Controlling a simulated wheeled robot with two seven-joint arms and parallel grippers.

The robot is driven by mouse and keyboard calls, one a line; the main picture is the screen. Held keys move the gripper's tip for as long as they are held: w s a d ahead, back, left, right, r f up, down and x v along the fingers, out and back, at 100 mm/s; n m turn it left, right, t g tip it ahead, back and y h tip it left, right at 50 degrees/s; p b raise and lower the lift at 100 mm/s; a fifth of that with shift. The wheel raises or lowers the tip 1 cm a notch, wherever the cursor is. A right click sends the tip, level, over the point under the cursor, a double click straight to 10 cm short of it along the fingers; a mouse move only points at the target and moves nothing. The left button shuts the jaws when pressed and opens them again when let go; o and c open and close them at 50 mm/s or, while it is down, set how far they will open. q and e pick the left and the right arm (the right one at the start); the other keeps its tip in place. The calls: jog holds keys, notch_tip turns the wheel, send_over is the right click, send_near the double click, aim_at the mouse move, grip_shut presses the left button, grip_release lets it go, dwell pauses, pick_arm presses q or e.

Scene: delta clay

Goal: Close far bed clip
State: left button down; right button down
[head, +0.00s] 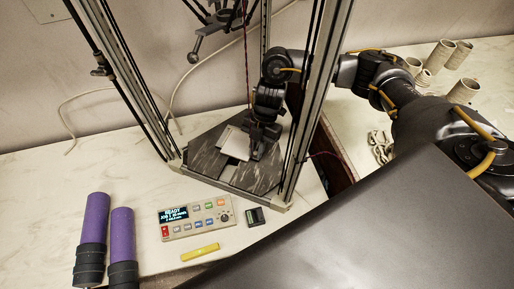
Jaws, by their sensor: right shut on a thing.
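The printer bed (205,148) is a dark plate low inside the delta printer's frame, with a lighter, pale build plate (235,143) on it. My right gripper (260,149) reaches in from the right between the frame posts and points down at the right edge of the pale plate. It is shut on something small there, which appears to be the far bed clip. The fingers hide most of the clip, so I cannot tell whether it is open or closed. My left gripper is not in view.
Metal frame posts (122,75) stand on both sides of the bed, and the print head (222,20) hangs above. A control panel (196,217), a yellow bar (200,252) and purple cylinders (96,218) sit in front. Pale cups (440,55) stand at the far right.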

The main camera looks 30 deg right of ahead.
jog(key=n, duration=0.1)
jog(key=n+h, duration=0.1)
jog(key=n, duration=0.1)
jog(key=n+g, duration=0.1)
jog(key=shift+s+d+r+n, duration=0.1)
jog(key=shift+s+d+n, duration=0.05)
jog(key=shift+d+n, duration=0.15)
jog(key=n, duration=0.1)
jog(key=n+h, duration=0.1)
jog(key=n, duration=0.1)
jog(key=n+h, duration=0.1)
jog(key=shift+s+d+n+g, duration=0.1)
jog(key=shift+d+n+g, duration=0.2)
jog(key=shift+d+g, duration=0.1)
jog(key=n, duration=0.1)
jog(key=n+h, duration=0.1)
jog(key=n, duration=0.2)
jog(key=shift+d+h, duration=0.3)
jog(key=shift+h, duration=0.1)
jog(key=shift+w+d+n+h+b, duration=0.15)
jog(key=shift+n+h, duration=0.2)
jog(key=shift+n, duration=0.8)
jog(key=shift+w+d+n+h+b, duration=0.15)
jog(key=shift+n+h, duration=0.2)
jog(key=shift+n, duration=0.8)
jog(key=shift+s, duration=0.1)
jog(key=c, duration=1.4)
grip_release()
